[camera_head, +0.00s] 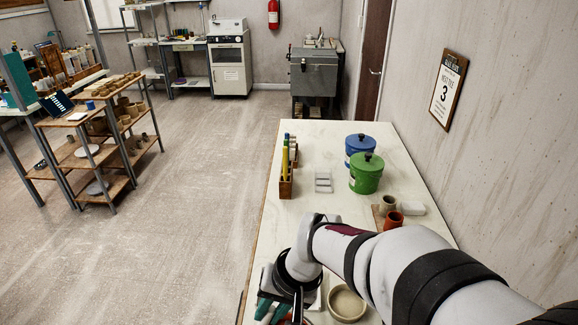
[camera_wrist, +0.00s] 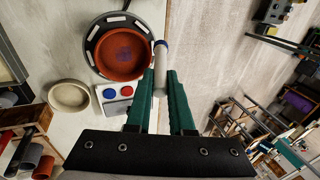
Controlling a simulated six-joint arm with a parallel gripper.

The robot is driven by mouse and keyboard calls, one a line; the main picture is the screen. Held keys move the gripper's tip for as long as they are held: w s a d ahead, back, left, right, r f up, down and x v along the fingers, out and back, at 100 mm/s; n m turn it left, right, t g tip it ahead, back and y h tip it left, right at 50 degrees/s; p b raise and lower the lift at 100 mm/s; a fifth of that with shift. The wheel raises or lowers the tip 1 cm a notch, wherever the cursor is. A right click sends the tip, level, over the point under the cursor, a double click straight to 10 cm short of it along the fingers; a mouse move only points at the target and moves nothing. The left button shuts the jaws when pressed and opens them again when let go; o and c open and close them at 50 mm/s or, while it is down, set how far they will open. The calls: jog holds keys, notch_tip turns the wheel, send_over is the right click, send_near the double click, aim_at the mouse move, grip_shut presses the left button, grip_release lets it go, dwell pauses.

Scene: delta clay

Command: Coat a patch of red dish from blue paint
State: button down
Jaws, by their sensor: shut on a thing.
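The red dish (camera_wrist: 112,67) sits on a dark round wheel (camera_wrist: 91,50) in the wrist view. A blotchy purple-blue patch (camera_wrist: 130,50) shows on its inner floor. A white paint tray (camera_wrist: 105,108) beside it holds blue paint (camera_wrist: 109,93) and red paint (camera_wrist: 126,91). My gripper (camera_wrist: 160,80), with green fingers, is shut on a pale-handled tool (camera_wrist: 161,75), which looks like a brush, with a bluish end (camera_wrist: 160,44). That end is just right of the dish's rim in the picture; contact cannot be told. In the head view my gripper (camera_head: 273,309) is partly hidden by my arm.
A cream bowl (camera_head: 346,304) stands on the table near my arm. Farther back are a green lidded pot (camera_head: 366,177), a blue lidded pot (camera_head: 353,150), a wooden holder (camera_head: 286,188) with upright tools and small cups (camera_head: 388,204). The middle of the table is mostly clear.

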jog(key=shift+f, duration=0.45)
jog(key=shift+w+a+f, duration=0.1)
jog(key=shift+w+f, duration=0.45)
jog(key=shift+w, duration=0.05)
jog(key=w, duration=0.3)
jog(key=shift+w+a+f, duration=0.15)
jog(key=shift+w+f, duration=0.1)
jog(key=shift+f, duration=0.1)
jog(key=shift+s+d+r, duration=0.1)
jog(key=shift+s, duration=1.05)
jog(key=shift+s+d, duration=0.1)
jog(key=shift+s, duration=1)
jog(key=shift+s+r, duration=0.1)
jog(key=shift+r, duration=4.25)
